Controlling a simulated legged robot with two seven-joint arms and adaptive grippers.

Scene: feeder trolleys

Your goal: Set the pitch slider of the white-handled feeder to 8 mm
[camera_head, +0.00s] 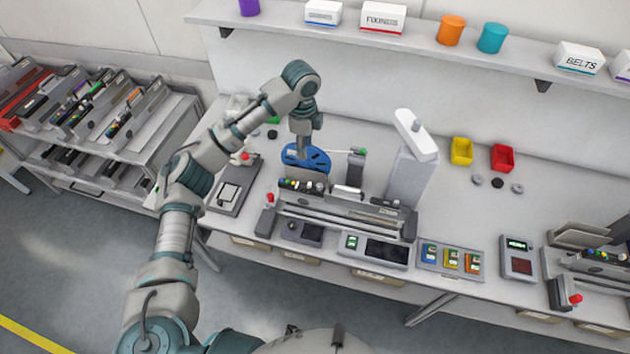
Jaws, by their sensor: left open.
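A feeder (340,212) lies in the dock in the middle of the bench. A pale, light part (347,192) shows on top of it; I cannot tell whether this is the white handle. Its pitch slider is too small to make out. A blue reel (318,160) stands at the back left of this feeder. My left gripper (303,150) points down in front of the blue reel, behind the feeder's left end. It is open, though its fingers are small and hard to separate from the reel. My right gripper is not in view.
Several feeders lie on a trolley (140,160) at the left. A control panel (385,252) stands in front of the dock, with a coloured tray (450,258) to its right. A white-topped stand (412,165) rises behind. Yellow (461,151) and red (502,157) bins sit further right.

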